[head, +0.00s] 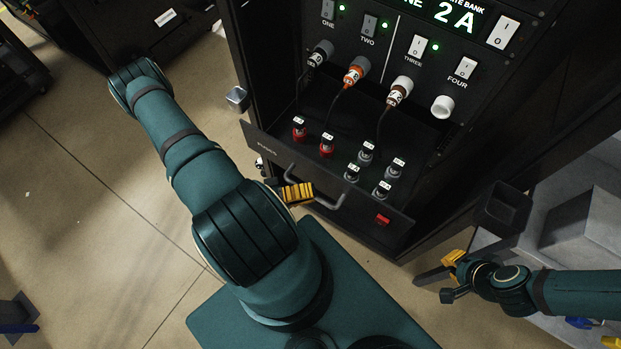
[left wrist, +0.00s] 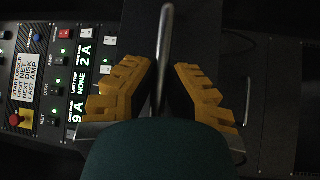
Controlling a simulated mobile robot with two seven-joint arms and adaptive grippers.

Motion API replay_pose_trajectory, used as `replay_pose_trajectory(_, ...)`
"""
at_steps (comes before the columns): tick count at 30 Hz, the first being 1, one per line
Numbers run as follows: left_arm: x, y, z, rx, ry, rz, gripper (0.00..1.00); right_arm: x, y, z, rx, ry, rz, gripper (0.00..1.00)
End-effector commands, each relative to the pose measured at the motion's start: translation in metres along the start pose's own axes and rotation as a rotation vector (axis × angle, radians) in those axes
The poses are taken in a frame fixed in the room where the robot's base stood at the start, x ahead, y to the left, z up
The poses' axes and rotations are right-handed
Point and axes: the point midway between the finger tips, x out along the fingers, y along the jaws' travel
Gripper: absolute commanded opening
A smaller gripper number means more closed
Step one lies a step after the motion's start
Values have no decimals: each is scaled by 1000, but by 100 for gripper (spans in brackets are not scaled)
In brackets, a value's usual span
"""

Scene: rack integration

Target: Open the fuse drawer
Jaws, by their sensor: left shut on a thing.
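The fuse drawer (head: 268,147) stands out from the lower front of the black rack, with its inside visible from above. Several red-based and grey-based fuses (head: 327,149) stand upright in it. The drawer's grey bar handle (head: 328,205) is on its front face. My left gripper (head: 297,193) is at the left part of the handle, with its yellow fingers shut on it. In the left wrist view the handle (left wrist: 164,50) runs between the two yellow fingers (left wrist: 162,95). My right gripper (head: 452,272) is away at the right, apart from the drawer; its finger gap is unclear.
Above the drawer, the rack panel has switches (head: 417,46), green lights and plugged cables (head: 355,75). A red piece (head: 382,219) is at the drawer's right front. A grey bench (head: 570,250) with a dark bin (head: 503,208) is at the right.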

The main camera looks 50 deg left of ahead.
Motion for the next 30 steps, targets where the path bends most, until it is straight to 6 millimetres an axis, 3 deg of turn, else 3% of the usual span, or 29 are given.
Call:
replay_pose_trajectory(3, 1, 1, 1, -1, -3, 5, 0, 0, 0, 0, 0, 0, 0, 0)
replay_pose_trajectory(6, 1, 1, 0, -1, -2, 4, 41, 0, 0, 0, 0, 0, 0, 0)
replay_pose_trajectory(7, 1, 1, 0, -1, -2, 4, 43, 0, 0, 0, 0, 0, 0, 0)
replay_pose_trajectory(19, -6, -1, -1, 2, 1, -1, 43, 0, 0, 0, 0, 0, 0, 0)
replay_pose_trajectory(30, -75, -1, -1, 3, 2, -2, 43, 0, 0, 0, 0, 0, 0, 0)
